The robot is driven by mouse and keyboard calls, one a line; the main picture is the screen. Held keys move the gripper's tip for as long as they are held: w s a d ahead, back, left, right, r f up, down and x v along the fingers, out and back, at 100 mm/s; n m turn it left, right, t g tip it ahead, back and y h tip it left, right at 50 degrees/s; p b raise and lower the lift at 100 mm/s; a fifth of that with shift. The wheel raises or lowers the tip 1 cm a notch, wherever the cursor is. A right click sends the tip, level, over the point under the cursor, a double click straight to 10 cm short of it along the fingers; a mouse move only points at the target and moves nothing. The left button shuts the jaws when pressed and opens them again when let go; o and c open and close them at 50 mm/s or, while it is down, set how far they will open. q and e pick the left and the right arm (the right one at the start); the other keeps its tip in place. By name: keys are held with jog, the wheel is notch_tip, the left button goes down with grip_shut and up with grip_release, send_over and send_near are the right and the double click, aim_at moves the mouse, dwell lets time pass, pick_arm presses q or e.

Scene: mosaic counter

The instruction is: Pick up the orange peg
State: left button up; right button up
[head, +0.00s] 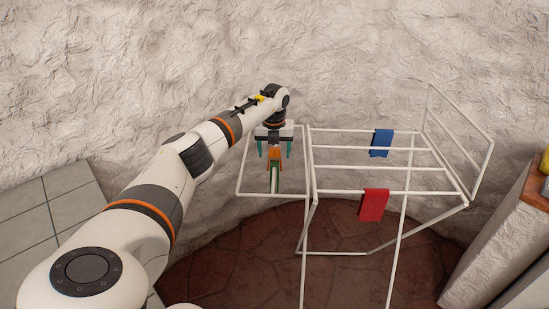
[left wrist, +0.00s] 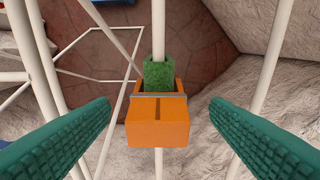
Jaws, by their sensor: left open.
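The orange peg (head: 275,156) sits on a white bar of the drying rack, at the rack's left part. In the left wrist view the peg (left wrist: 158,125) is large and near the middle, with a green fuzzy piece (left wrist: 158,72) at its far end, around or over the bar. My left gripper (head: 275,149) is above the peg, its teal fingers open, one on each side. In the left wrist view both fingers stand clear of the peg, with gaps left and right. My right gripper is not in view.
The white rack (head: 340,193) also carries a blue cloth (head: 381,143) and a red cloth (head: 373,204). Thin white bars run close around my left gripper. A rough pale wall (head: 330,55) rises behind. A counter (head: 497,245) stands at the right edge.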

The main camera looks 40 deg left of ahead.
pick_arm(q)
jog(key=shift+w+a+f, duration=0.1)
jog(key=shift+w+f, duration=0.05)
jog(key=shift+f, duration=0.55)
jog(key=shift+w+a+f, duration=0.1)
jog(key=shift+f, duration=0.6)
jog(key=shift+d+r, duration=0.1)
jog(key=c, duration=1.1)
jog(key=shift+o, duration=0.2)
jog(key=shift+r, duration=0.1)
